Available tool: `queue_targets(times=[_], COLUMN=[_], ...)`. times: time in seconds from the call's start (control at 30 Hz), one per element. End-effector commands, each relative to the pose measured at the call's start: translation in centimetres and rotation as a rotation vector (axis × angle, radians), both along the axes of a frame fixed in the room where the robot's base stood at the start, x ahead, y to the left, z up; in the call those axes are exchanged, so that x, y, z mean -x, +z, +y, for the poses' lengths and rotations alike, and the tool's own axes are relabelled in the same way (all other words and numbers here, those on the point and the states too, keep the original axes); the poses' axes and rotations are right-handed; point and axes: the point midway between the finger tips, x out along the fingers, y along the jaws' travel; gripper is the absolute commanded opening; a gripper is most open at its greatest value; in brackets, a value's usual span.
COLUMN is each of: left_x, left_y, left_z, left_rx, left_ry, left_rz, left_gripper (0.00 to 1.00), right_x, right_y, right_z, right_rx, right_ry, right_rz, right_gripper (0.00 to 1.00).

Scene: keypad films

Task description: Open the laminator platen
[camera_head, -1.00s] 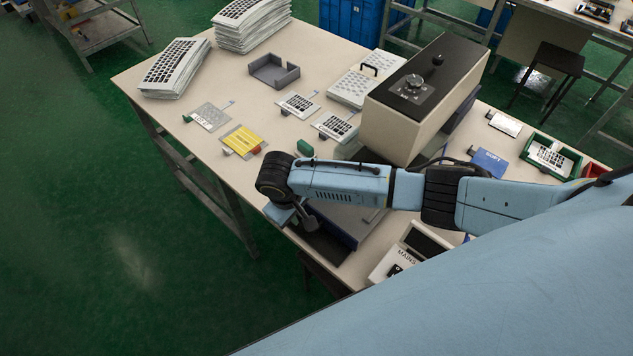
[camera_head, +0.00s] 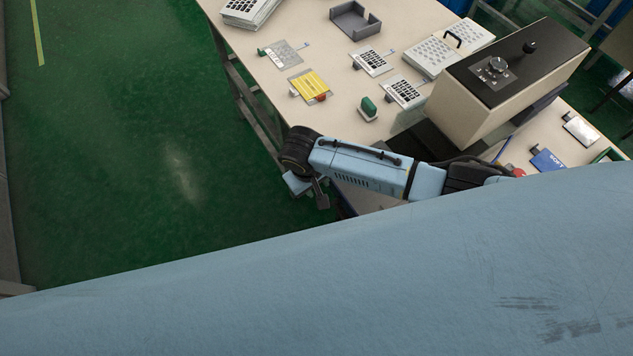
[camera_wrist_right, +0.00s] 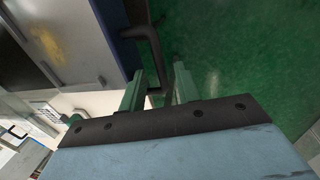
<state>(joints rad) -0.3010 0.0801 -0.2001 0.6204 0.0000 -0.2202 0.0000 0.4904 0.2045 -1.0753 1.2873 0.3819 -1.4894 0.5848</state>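The laminator's beige housing with a black top (camera_head: 508,75) stands on the table. In the right wrist view, a smooth grey metal panel (camera_wrist_right: 60,45) with a worn yellowish patch lies beside a dark blue edge; I take it as part of the platen. A black bent handle (camera_wrist_right: 150,45) sticks out from that edge. The green fingers of my right gripper (camera_wrist_right: 159,92) are apart, with the handle's end between them, closer to the left finger. A firm grip is not visible. In the head view my right gripper (camera_head: 310,190) is at the table's front edge, partly hidden by my wrist. My left gripper is out of view.
Beyond my arm, the table (camera_head: 330,60) holds a yellow film plate (camera_head: 311,86), a green-handled stamp-like object (camera_head: 369,108), keypad sheets (camera_head: 404,92) and a grey tray (camera_head: 355,20). Green floor (camera_head: 130,150) is open on the left. My light blue body part covers the foreground.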

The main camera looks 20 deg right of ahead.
Motion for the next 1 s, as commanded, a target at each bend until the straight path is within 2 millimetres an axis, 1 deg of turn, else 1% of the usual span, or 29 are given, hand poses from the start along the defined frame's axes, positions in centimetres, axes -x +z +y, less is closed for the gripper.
queue_targets(times=[0.17,0.27,0.37,0.6,0.8,0.9,1.0], left_x=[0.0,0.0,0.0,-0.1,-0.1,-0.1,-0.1], left_y=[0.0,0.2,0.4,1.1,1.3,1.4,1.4], left_z=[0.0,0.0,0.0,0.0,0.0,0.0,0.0], left_rx=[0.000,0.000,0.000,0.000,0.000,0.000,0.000], left_ry=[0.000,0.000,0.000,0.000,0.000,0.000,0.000], left_rz=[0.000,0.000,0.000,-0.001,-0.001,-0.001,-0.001], left_gripper=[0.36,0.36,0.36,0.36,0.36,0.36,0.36], right_x=[0.0,0.0,0.1,0.4,0.6,0.7,0.7], right_y=[0.1,0.7,2.2,7.5,11.2,12.4,13.0], right_z=[0.0,0.2,0.4,1.3,2.0,2.2,2.2], right_rx=[-0.001,-0.002,-0.003,-0.004,-0.003,-0.003,-0.001], right_ry=[0.001,0.001,0.002,0.001,0.001,0.002,0.001], right_rz=[0.000,-0.001,-0.002,-0.004,-0.003,-0.002,0.000], right_gripper=[0.32,0.32,0.32,0.32,0.32,0.32,0.32])
